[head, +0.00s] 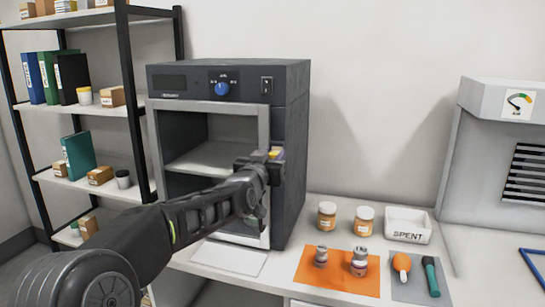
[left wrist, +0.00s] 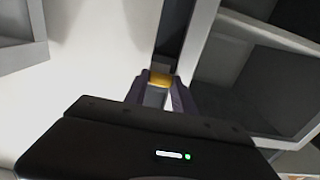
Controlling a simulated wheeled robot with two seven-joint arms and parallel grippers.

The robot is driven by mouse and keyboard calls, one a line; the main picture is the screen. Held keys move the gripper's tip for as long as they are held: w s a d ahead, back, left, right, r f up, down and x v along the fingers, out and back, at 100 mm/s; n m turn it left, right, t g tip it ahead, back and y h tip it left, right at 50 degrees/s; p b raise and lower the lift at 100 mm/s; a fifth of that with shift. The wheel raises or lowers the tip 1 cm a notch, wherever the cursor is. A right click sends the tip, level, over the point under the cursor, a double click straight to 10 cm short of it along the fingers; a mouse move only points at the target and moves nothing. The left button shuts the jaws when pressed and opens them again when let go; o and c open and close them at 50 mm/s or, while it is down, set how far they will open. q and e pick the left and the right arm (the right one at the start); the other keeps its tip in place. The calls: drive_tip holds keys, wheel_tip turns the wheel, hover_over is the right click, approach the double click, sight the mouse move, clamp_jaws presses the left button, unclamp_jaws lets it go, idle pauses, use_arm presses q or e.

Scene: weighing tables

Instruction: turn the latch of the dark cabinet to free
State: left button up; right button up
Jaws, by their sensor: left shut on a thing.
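The dark cabinet (head: 292,120) stands on the bench, with a light-framed front (head: 265,125) and a grey shelf inside. Its latch (head: 275,153), with a yellow part, is at the right edge of the front, partly hidden by my left gripper (head: 268,160). In the left wrist view the yellow part of the latch (left wrist: 160,80) sits between the fingers of my left gripper (left wrist: 155,95), which is shut on it. I cannot tell which way the latch is turned. My right gripper is not in view.
The cabinet's panel carries a blue knob (head: 222,89). To the right are two jars (head: 327,215), a white SPENT tray (head: 408,226), an orange mat (head: 322,282) with two containers, and a grey mat (head: 405,285) with tools. A shelf rack (head: 133,105) stands at left.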

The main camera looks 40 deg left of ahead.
use_arm(q)
clamp_jaws()
drive_tip(key=shift+m, duration=0.4)
drive_tip(key=m, duration=0.2)
drive_tip(key=shift+m, duration=0.4)
drive_tip(key=m, duration=0.3)
drive_tip(key=shift+d+m, duration=0.1)
drive_tip(key=shift+m, duration=0.2)
drive_tip(key=m+p, duration=0.1)
drive_tip(key=m, duration=0.7)
drive_tip(key=m+p, duration=0.1)
drive_tip(key=m, duration=0.1)
drive_tip(key=shift+d+f+m, duration=0.1)
drive_tip(key=shift+f+m, duration=0.15)
drive_tip(key=shift+m, duration=0.05)
